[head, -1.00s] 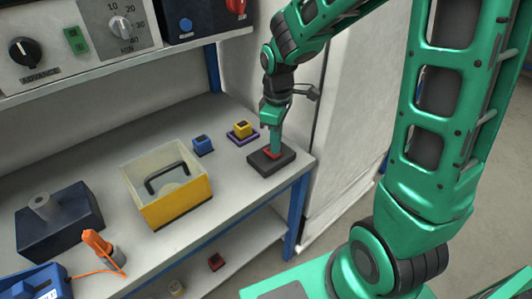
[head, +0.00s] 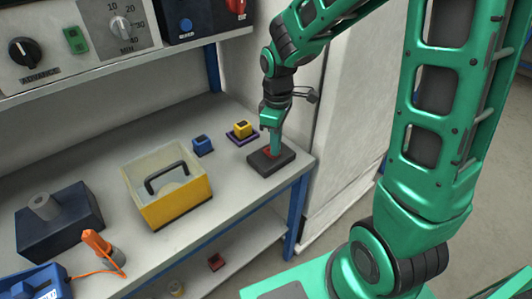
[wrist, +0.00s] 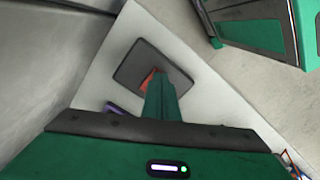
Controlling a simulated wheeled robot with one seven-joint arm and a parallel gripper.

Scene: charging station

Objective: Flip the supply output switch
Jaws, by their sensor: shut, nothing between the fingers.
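The switch is a flat black block with a red rocker (head: 268,152) on top, near the right front corner of the bench. Its black base (head: 270,164) also shows in the wrist view (wrist: 128,72). My gripper (head: 274,154) is shut with nothing held, pointing down, its fingertips at the red rocker. In the wrist view my gripper (wrist: 158,78) covers much of the rocker, and only a red sliver (wrist: 148,79) shows beside the fingers. I cannot tell how firmly they touch or which way the rocker is set.
A yellow block on a purple base (head: 242,131) and a blue block (head: 202,146) stand left of the switch. A yellow bin with a black handle (head: 180,208) is farther left. A shelf with control panels (head: 70,43) overhangs the bench (head: 228,180). A wall is close behind.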

